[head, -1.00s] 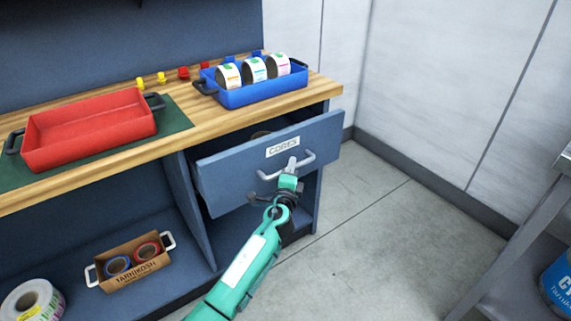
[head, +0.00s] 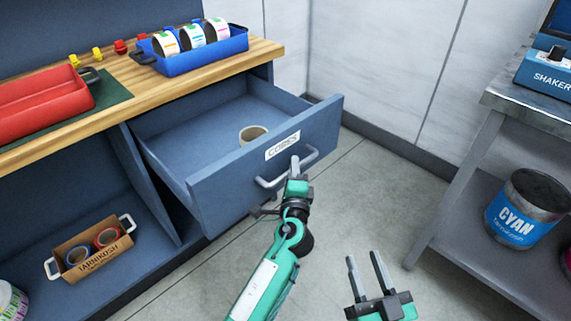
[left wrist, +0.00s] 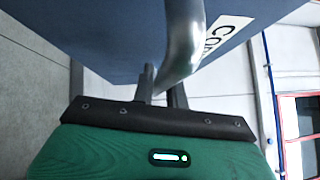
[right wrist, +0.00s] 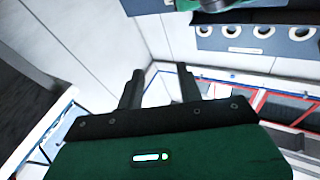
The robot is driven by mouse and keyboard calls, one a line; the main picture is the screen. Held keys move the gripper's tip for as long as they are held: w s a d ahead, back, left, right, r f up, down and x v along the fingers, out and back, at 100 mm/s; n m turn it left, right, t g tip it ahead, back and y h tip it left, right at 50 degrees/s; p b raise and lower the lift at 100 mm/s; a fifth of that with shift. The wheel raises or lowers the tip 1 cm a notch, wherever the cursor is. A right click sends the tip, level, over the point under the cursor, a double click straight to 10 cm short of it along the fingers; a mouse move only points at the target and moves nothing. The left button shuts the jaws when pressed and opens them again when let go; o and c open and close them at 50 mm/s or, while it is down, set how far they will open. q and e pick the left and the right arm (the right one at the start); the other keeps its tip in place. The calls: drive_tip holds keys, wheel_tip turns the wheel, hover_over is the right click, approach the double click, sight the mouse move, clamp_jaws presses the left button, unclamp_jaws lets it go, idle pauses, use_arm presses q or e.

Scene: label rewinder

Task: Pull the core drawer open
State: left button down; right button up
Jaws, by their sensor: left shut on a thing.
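The core drawer (head: 235,185) is a blue-grey drawer under the wooden bench, labelled CORES, standing well out with its inside showing. One cardboard core (head: 253,134) is in it near the front panel. A grey bar handle (head: 308,158) is on the front panel. My left gripper (head: 295,172) is shut on the handle; the left wrist view (left wrist: 163,88) shows the bar between its fingers. My right gripper (head: 368,272) is open and empty, in the air to the right of the drawer. The right wrist view (right wrist: 160,88) shows its fingers apart with nothing between them.
A blue tray (head: 205,60) with several label rolls and a red tray (head: 40,108) stand on the bench. A cardboard box (head: 92,248) with tape rolls is on the lower shelf. A metal side table (head: 450,180) with a cyan can (head: 520,212) stands right. Floor between is clear.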

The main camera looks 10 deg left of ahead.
use_arm(q)
drive_tip(key=shift+s+d, duration=0.4)
drive_tip(key=shift+d, duration=0.15)
use_arm(e)
drive_tip(key=shift+d+r, duration=0.3)
drive_tip(key=shift+r, duration=0.15)
use_arm(q)
drive_tip(key=shift+f, duration=0.1)
drive_tip(key=c, duration=1.4)
unclamp_jaws()
drive_tip(key=s+d+f, duration=0.1)
drive_tip(key=s, duration=1.2)
drive_tip(key=shift+s+d+f, duration=0.25)
drive_tip(key=shift+s+f, duration=0.05)
drive_tip(key=shift+f, duration=0.05)
use_arm(e)
drive_tip(key=shift+w+d+r+t, duration=0.1)
drive_tip(key=shift+r+t, duration=0.4)
drive_tip(key=shift+f, duration=0.1)
